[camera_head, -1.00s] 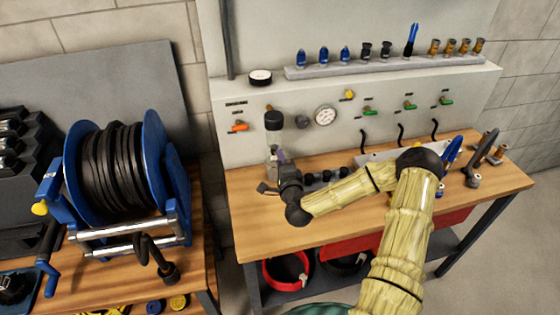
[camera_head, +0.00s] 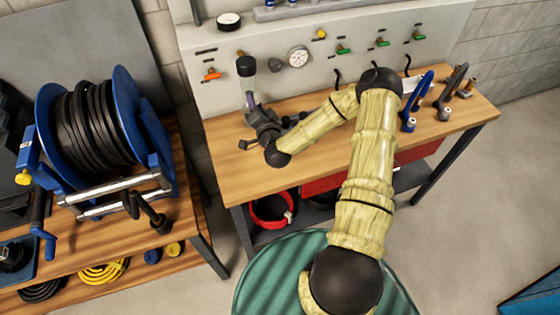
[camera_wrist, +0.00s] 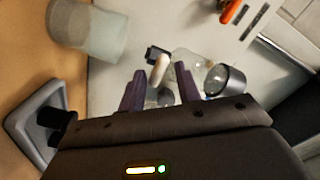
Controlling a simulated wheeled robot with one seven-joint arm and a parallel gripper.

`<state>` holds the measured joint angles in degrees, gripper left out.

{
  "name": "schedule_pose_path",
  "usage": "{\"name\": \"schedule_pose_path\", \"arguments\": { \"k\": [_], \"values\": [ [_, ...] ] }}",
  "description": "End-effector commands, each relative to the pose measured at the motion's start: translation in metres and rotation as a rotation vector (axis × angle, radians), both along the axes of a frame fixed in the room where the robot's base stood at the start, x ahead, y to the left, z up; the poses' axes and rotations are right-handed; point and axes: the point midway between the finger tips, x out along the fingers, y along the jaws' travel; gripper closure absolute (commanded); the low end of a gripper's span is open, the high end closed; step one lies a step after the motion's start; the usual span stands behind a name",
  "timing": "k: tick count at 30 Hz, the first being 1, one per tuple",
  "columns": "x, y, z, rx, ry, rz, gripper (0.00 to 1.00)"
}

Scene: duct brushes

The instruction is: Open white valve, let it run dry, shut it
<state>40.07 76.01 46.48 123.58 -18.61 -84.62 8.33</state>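The white valve (camera_wrist: 159,68) shows in the wrist view as a small cream-white lever on a black stub, beside a clear bowl (camera_wrist: 190,62). My gripper (camera_wrist: 160,82) is open. Its two dark purple fingers stand apart, one on each side of the lever in the picture; I cannot tell whether they touch it. In the head view my gripper (camera_head: 254,106) is at the panel's foot, just below the black-capped filter unit (camera_head: 246,66). The white valve is not discernible there. Whether liquid is in the bowl cannot be made out.
An orange-handled valve (camera_head: 212,75), a gauge (camera_head: 298,57) and several green-handled valves are on the panel. A blurred translucent cylinder (camera_wrist: 88,30) is near the gripper in the wrist view. A hose reel (camera_head: 100,130) stands left. The wooden bench (camera_head: 235,180) is clear in front.

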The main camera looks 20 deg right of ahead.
Motion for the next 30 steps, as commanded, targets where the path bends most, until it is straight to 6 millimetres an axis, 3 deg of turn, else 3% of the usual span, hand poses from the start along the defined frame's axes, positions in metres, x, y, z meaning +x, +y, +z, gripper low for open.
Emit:
{"name": "schedule_pose_path", "arguments": {
  "k": [30],
  "values": [
    [-0.0004, 0.0051, 0.0051, -0.929, -0.012, -0.001, 0.66]
  ]
}}
